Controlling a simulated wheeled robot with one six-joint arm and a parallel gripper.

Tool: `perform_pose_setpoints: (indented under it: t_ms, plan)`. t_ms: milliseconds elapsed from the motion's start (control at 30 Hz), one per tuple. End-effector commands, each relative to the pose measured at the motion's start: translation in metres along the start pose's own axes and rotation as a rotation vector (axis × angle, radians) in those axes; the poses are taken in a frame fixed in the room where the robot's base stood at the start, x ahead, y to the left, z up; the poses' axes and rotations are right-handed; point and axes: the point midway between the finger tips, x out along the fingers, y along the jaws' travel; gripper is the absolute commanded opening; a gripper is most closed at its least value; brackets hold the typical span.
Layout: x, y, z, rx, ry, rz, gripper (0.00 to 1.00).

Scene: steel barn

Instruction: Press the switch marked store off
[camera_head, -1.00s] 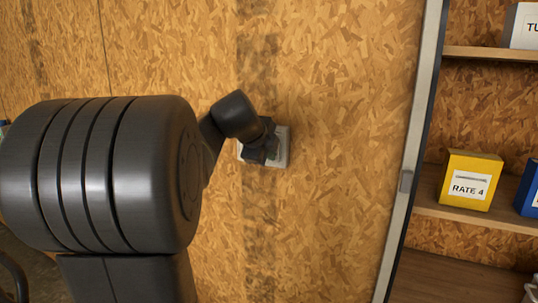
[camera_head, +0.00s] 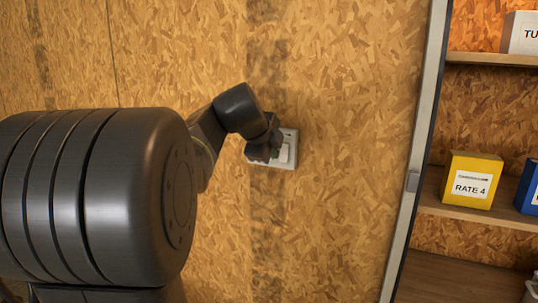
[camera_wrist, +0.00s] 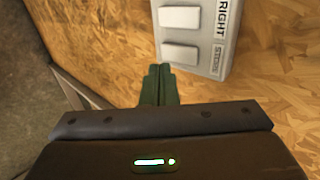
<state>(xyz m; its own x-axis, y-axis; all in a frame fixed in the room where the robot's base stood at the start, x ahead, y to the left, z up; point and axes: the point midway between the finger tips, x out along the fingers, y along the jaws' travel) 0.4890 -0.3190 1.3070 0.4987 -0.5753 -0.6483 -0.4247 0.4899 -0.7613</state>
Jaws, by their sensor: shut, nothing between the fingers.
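A pale switch plate (camera_head: 291,161) is fixed to the wood-chip wall. In the wrist view the plate (camera_wrist: 225,50) shows two white rockers, one above the other in the picture. Beside the upper rocker (camera_wrist: 180,18) is the word RIGHT. Beside the lower rocker (camera_wrist: 180,55) is a smaller label that seems to read STORE. My gripper (camera_wrist: 160,72) is shut and empty, its fingertips just below and left of the lower rocker. I cannot tell whether they touch it. In the head view my gripper (camera_head: 264,151) covers the plate's left part.
A metal-edged shelf unit stands to the right, with a yellow box (camera_head: 470,180) marked RATE 4 and a blue box (camera_head: 530,188). A white box (camera_head: 523,33) is on the upper shelf. The wall around the plate is bare.

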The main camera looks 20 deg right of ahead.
Motion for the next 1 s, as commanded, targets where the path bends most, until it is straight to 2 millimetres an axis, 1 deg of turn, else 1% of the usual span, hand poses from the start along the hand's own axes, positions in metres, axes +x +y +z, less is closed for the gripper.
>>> perform_pose_setpoints:
  t_ms: [33, 167, 400, 500, 600, 700, 1000]
  plan:
    - [-0.008, 0.0, 0.001, 0.0, -0.002, -0.002, 0.0]
    - [-0.029, -0.002, 0.001, 0.0, -0.003, -0.003, 0.0]
    - [-0.072, -0.004, 0.002, 0.0, -0.003, -0.002, 0.0]
    - [-0.086, -0.005, 0.002, 0.0, -0.002, -0.002, 0.0]
    - [-0.094, -0.005, 0.002, -0.001, -0.001, 0.0, 0.0]
    - [-0.098, -0.005, 0.001, 0.0, 0.0, 0.0, 0.0]
    - [-0.099, -0.006, 0.001, 0.0, 0.0, 0.001, 0.0]
